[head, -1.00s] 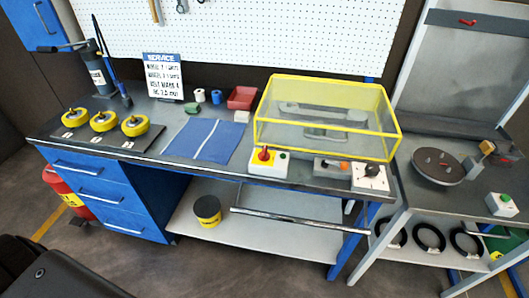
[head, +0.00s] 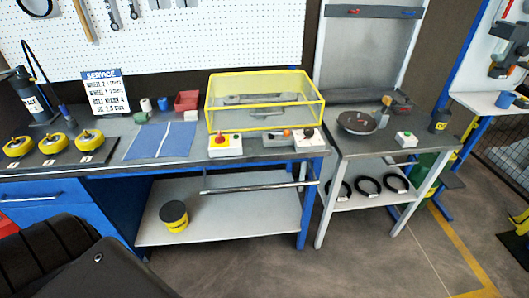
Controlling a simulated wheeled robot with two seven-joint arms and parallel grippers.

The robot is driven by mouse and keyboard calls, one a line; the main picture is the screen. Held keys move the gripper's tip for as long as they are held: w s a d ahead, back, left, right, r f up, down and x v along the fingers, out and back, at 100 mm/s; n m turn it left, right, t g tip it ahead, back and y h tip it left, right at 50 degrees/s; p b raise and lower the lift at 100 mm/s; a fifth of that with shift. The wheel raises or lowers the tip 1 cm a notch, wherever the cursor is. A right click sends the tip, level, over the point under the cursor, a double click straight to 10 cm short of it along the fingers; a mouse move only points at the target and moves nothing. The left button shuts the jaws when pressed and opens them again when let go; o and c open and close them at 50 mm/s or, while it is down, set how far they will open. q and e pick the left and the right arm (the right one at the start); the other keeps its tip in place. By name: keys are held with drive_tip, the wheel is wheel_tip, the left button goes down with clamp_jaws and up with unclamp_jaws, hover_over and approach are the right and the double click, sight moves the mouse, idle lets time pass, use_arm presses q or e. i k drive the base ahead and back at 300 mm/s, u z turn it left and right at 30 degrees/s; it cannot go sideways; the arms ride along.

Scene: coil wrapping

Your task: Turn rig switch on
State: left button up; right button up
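A white switch box (head: 228,150) with a red knob on a yellow base and a green button stands at the front edge of the workbench. A grey box (head: 278,137) with an orange part stands to its right. A white box (head: 308,144) with a dark knob stands at the bench's right front corner. I cannot tell which one is the rig switch or how it is set. A yellow-framed clear cover (head: 265,88) stands closed behind them over a grey part. Neither of my grippers shows.
Yellow wheels (head: 53,148) stand on the bench's left, beside a blue mat (head: 160,141). The right side table (head: 362,148) holds a dark round plate (head: 357,123) and a white box with a green button (head: 406,139). The floor (head: 380,240) at the right front is clear.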

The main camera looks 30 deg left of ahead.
sight(220, 139)
drive_tip(key=z, duration=0.5)
drive_tip(key=k, duration=0.7)
drive_tip(key=z, duration=0.65)
drive_tip(key=i, duration=1.15)
drive_tip(key=u, duration=0.65)
drive_tip(key=i, duration=0.85)
drive_tip(key=u, duration=1.3)
drive_tip(key=i, duration=0.45)
drive_tip(key=u, duration=0.45)
